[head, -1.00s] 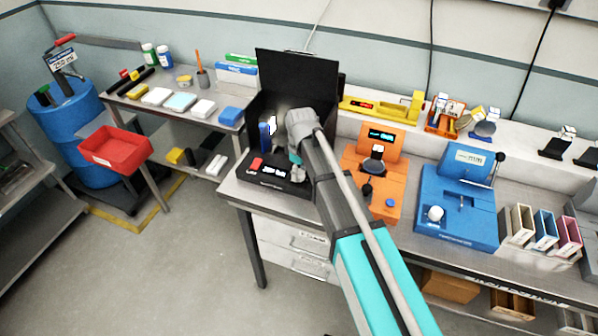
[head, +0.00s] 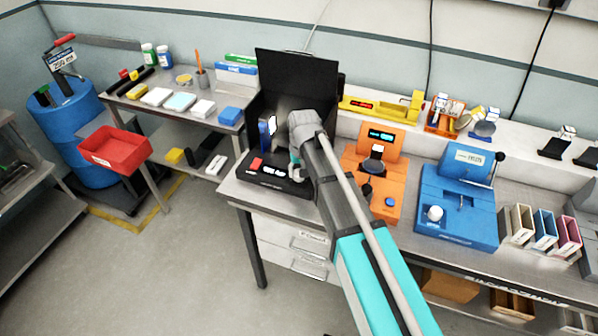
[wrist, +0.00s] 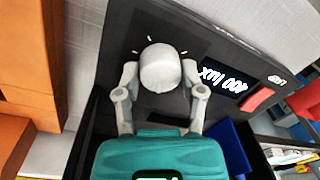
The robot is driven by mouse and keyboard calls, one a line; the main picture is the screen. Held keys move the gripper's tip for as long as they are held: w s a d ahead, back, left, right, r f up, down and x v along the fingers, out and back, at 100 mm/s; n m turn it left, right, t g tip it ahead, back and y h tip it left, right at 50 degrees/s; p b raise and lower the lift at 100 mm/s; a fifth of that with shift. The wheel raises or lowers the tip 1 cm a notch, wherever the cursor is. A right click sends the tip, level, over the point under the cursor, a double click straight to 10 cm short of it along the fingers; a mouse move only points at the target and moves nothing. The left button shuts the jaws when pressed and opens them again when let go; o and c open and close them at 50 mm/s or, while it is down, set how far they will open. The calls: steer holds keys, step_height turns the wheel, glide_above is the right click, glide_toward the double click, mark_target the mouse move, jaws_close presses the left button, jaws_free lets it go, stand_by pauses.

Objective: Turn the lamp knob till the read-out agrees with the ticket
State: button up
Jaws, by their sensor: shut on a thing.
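A black lamp box (head: 262,180) with a tall black back panel (head: 292,85) stands at the bench's left end. In the wrist view, my gripper (wrist: 158,85) is shut on the pale round lamp knob (wrist: 161,67), one finger on each side. White tick marks show on the panel around the knob. The lit read-out (wrist: 222,78) beside it is upside down and seems to say 400 lux. A red button (wrist: 258,99) sits beyond it. In the head view my gripper (head: 297,170) is over the box's right end and hides the knob. I cannot make out a ticket's figure.
A blue item with a white face (head: 266,130) stands upright behind the box's front panel. An orange device (head: 376,185) and a blue device (head: 455,215) stand to the right. A red bin (head: 115,150) is at the left.

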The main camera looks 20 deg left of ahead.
steer(key=shift+m, duration=1.7)
steer(key=o, duration=1.2)
steer(key=shift+c, duration=0.2)
steer(key=shift+n, duration=0.4)
